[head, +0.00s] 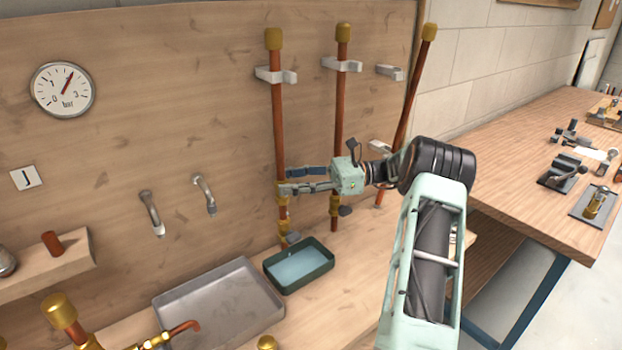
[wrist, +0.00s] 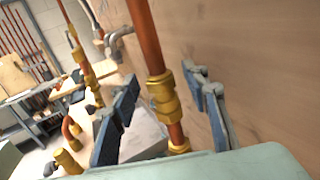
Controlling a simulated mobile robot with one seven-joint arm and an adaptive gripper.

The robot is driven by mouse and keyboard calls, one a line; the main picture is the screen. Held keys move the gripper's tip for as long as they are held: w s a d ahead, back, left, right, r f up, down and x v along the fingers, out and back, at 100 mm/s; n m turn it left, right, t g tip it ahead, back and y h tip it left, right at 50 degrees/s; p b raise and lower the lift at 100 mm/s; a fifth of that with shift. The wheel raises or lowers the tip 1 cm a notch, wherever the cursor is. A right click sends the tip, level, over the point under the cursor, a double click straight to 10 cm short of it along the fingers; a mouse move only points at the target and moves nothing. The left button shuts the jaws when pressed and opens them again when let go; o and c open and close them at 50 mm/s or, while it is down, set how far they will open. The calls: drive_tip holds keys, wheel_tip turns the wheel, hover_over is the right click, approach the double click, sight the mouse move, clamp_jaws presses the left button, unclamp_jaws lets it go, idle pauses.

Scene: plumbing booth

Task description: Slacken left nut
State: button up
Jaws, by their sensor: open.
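The left copper pipe (head: 277,130) stands upright against the wooden wall, with a brass cap on top. Brass fittings sit low on it, with an upper nut (head: 283,200) by my fingers; the wrist view shows this hexagonal brass nut (wrist: 162,95) large and near the middle. Another brass fitting (wrist: 178,147) is below it, partly hidden by my gripper body. My gripper (head: 288,180) reaches in from the right at the nut's height. In the wrist view my gripper (wrist: 163,82) is open, one finger on each side of the pipe and nut, with gaps visible on both sides.
A second upright pipe (head: 340,120) stands to the right, and a third pipe (head: 411,95) leans beyond it. A green tray (head: 326,268) and a grey tray (head: 170,318) lie below on the bench. A pressure gauge (head: 62,90) hangs on the wall at left.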

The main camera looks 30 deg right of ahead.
drive_tip(key=v, duration=1)
